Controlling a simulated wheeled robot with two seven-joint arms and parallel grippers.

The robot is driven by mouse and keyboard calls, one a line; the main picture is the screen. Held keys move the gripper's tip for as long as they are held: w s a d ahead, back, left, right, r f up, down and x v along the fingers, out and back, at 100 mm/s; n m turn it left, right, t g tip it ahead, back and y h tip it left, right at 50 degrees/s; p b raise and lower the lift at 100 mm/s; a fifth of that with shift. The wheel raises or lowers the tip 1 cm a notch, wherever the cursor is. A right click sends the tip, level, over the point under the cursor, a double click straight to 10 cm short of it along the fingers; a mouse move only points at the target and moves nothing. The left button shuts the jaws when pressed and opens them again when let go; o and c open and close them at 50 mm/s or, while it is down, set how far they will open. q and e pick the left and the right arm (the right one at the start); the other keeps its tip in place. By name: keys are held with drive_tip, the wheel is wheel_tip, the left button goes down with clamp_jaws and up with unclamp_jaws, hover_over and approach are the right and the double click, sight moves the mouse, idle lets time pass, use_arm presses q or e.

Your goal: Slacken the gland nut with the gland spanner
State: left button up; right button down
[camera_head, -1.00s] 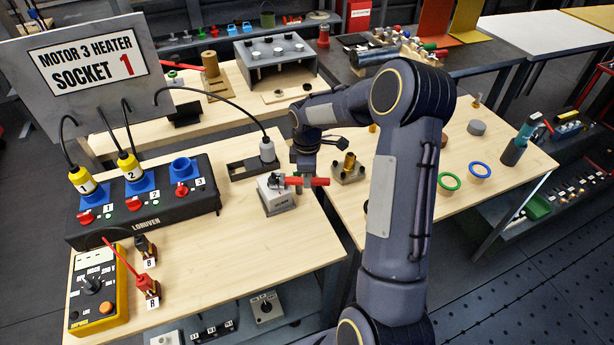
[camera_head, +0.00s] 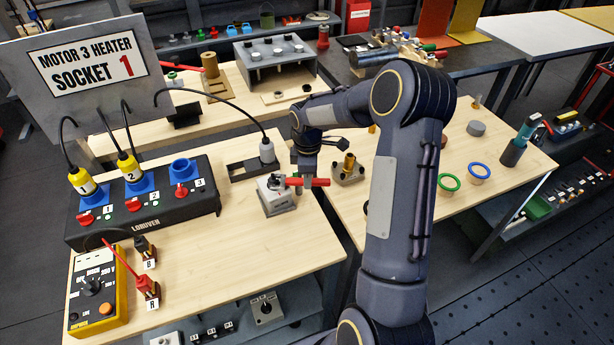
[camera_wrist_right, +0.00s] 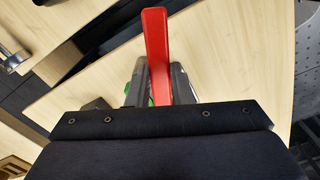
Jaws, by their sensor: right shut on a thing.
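My right gripper (camera_head: 304,178) is shut on a red-handled tool, which I take to be the gland spanner (camera_head: 319,182). The red handle lies level and points right in the head view. Its left end reaches a small grey box (camera_head: 279,203) with a dark fitting on top, near the right edge of the table. In the right wrist view the red handle (camera_wrist_right: 157,50) stands between the fingers (camera_wrist_right: 160,85), with a grey body and a bit of green behind it. My left gripper is not in view.
A black socket box (camera_head: 145,210) with blue sockets stands left, with cables running to a sign board (camera_head: 85,65). A yellow meter (camera_head: 97,290) lies front left. A brass fitting (camera_head: 348,166) stands on the right table.

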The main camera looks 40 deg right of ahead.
sight(323, 180)
drive_tip(key=shift+s+d, duration=0.6)
drive_tip(key=shift+d, duration=0.25)
drive_tip(key=shift+s+d, duration=0.3)
drive_tip(key=shift+d, duration=0.05)
drive_tip(key=shift+s+d+r, duration=0.15)
drive_tip(key=shift+s+d, duration=0.25)
drive_tip(key=shift+d, duration=0.05)
drive_tip(key=shift+w+r+p, duration=0.15)
drive_tip(key=shift+r+p, duration=0.25)
drive_tip(key=shift+r, duration=0.1)
drive_tip(key=shift+r+p, duration=0.35)
drive_tip(key=shift+r, duration=0.25)
drive_tip(key=shift+w+r+p, duration=0.15)
drive_tip(key=shift+r+p, duration=0.4)
drive_tip(key=shift+r, duration=0.05)
drive_tip(key=shift+a+r+p, duration=0.15)
drive_tip(key=shift+r+p, duration=0.7)
drive_tip(key=shift+r, duration=0.35)
